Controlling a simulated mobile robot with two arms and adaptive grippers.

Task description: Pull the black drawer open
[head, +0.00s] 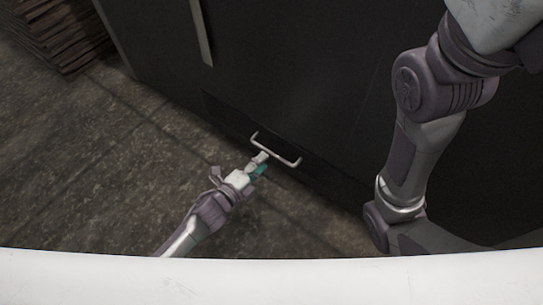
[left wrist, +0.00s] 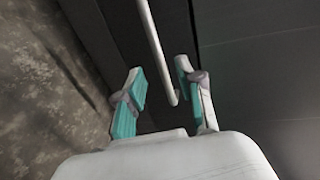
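The black drawer (head: 238,118) is a dark low front at the bottom of a black cabinet and looks closed. Its pale bar handle (head: 277,153) juts out from the front. My left gripper (head: 262,163) is at the handle, near the middle of the bar. In the left wrist view the left gripper (left wrist: 160,68) has its two teal-padded fingers apart. The handle (left wrist: 156,45) runs into the space between them, with a gap to each finger. Contact with the handle is not visible. My right arm shows at the right in the head view, but its gripper is out of sight.
The black cabinet (head: 300,70) rises above the drawer, with another long pale handle (head: 202,32) higher up. A stack of brown boards (head: 62,38) stands at the far left. The stained floor (head: 110,165) in front is clear.

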